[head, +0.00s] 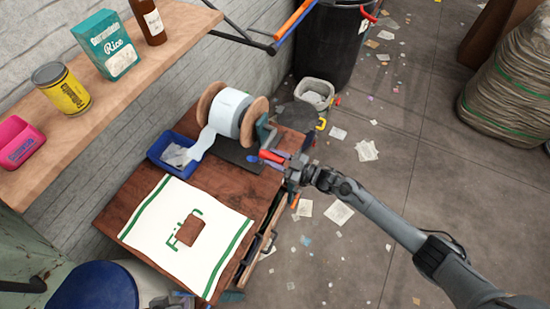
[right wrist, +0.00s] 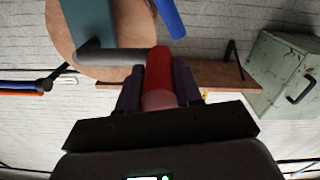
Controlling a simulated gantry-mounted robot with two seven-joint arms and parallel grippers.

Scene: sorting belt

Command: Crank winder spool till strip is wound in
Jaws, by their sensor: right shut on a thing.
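The winder spool (head: 230,112) has two round wooden flanges and a roll of white strip between them. The strip's free end (head: 203,143) hangs down into a blue tray (head: 158,154), where more pale strip lies loose. A teal crank arm (head: 264,131) is on the spool's right side, with a red handle (head: 270,156). My right gripper (head: 284,163) is shut on the red handle. In the right wrist view, the red handle (right wrist: 158,72) stands between the two fingers, beside the wooden flange (right wrist: 66,35). A grey part at the head view's bottom edge may be my left gripper (head: 178,300); its fingers are unclear.
A cloth (head: 150,220) with green stripes and a brown block (head: 189,231) lies on the wooden bench (head: 128,198). A shelf (head: 110,85) with a can, box and bottle overhangs the left. A bucket (head: 317,92) and a black bin (head: 330,45) stand behind.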

